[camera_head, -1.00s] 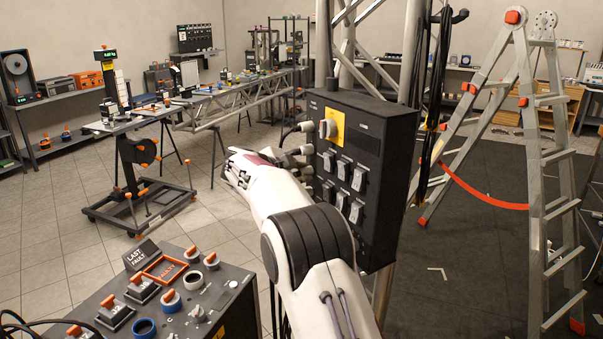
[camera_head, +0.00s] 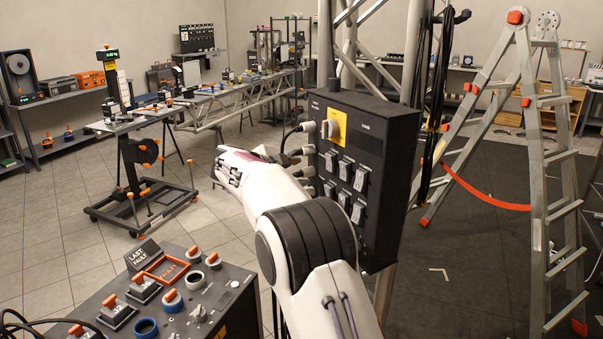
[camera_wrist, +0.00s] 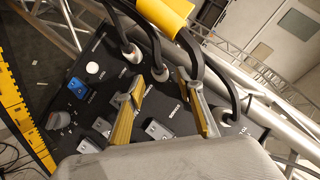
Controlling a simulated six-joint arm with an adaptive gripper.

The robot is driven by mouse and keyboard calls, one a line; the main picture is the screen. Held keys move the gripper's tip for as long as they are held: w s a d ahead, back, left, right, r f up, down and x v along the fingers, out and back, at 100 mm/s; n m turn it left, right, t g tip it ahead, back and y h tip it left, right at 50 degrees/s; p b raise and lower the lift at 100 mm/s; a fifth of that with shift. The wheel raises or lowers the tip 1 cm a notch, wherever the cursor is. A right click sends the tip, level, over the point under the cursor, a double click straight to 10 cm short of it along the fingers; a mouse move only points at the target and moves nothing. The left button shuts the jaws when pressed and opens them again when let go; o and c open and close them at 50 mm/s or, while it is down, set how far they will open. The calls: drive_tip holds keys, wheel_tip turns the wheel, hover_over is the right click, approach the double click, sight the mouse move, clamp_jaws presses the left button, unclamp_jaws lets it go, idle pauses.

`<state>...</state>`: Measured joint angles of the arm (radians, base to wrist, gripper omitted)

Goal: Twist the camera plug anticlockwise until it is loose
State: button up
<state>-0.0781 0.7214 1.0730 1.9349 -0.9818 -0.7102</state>
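A black panel box (camera_head: 362,170) hangs on the truss with several cable plugs on its left side, two of them at the upper (camera_head: 303,127) and lower (camera_head: 300,151) left. In the wrist view, black cables run into grey plugs on the panel (camera_wrist: 105,85): one at the upper left (camera_wrist: 132,54), one in the middle (camera_wrist: 160,73), and one at the right (camera_wrist: 229,119). I cannot read which is the camera plug. My gripper (camera_wrist: 162,82) has its two yellow-padded fingers apart. The middle plug shows in the gap beyond their tips; contact is not visible. The head view hides the fingertips behind my arm.
A yellow cylinder (camera_wrist: 166,13) lies by the cables in the wrist view. Grey hinged covers (camera_wrist: 157,130), a blue switch (camera_wrist: 78,88) and a knob (camera_wrist: 58,120) are on the panel. A control console (camera_head: 175,300) stands front left; a ladder (camera_head: 535,150) stands right.

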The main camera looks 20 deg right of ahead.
drive_tip(key=v, duration=0.8)
drive_tip(key=shift+s+a, duration=0.1)
idle(0.3)
